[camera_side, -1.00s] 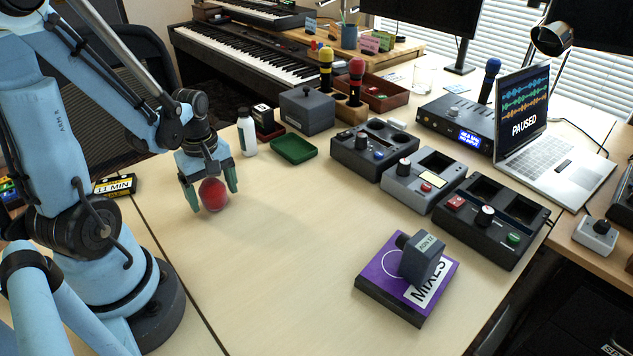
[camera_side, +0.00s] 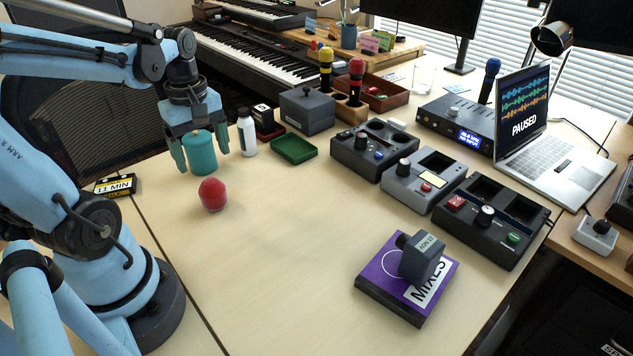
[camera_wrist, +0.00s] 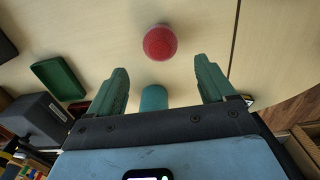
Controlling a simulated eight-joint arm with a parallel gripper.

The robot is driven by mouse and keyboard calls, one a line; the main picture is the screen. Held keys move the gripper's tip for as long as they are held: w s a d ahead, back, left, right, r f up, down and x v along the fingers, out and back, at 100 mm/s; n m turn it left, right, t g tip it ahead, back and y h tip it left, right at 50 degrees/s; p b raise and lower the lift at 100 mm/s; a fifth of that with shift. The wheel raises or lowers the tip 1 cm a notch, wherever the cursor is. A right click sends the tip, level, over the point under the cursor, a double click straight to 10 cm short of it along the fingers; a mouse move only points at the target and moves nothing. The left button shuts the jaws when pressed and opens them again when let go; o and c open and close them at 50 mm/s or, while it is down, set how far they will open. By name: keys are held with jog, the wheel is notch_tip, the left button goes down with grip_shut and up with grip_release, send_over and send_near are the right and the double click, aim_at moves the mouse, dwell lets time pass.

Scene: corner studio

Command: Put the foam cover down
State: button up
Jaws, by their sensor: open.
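The foam cover, a round red piece (camera_side: 212,193), sits on the light wooden table, apart from my gripper. It also shows in the wrist view (camera_wrist: 160,42), ahead of the fingertips. My gripper (camera_side: 205,164) is open, with its green fingers spread and pointing down, behind and above the red cover. A teal cylinder (camera_side: 201,152) stands between or just behind the fingers. In the wrist view the teal cylinder (camera_wrist: 154,98) shows between the fingers, partly hidden by the gripper body. I cannot tell whether the fingers touch it.
A white bottle (camera_side: 247,134) stands close to the right finger, with a green tray (camera_side: 293,149) beyond it. A cassette marked 11 MIN (camera_side: 115,186) lies at left. A purple MIXES box (camera_side: 381,283) lies at front right. The table middle is clear.

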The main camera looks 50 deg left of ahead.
jog(key=shift+r, duration=0.9)
jog(key=shift+w+d+r+m, duration=0.1)
jog(key=shift+w+d+m, duration=0.1)
jog(key=shift+m, duration=0.1)
jog(key=w+d+m+t, duration=0.3)
jog(key=d+m, duration=0.4)
jog(key=m, duration=0.1)
jog(key=w+d+m+t, duration=0.3)
jog(key=d+m, duration=0.3)
jog(key=m, duration=0.3)
jog(key=shift+w+d+r+t, duration=0.3)
jog(key=shift+d+t, duration=0.05)
jog(key=shift+t, duration=0.25)
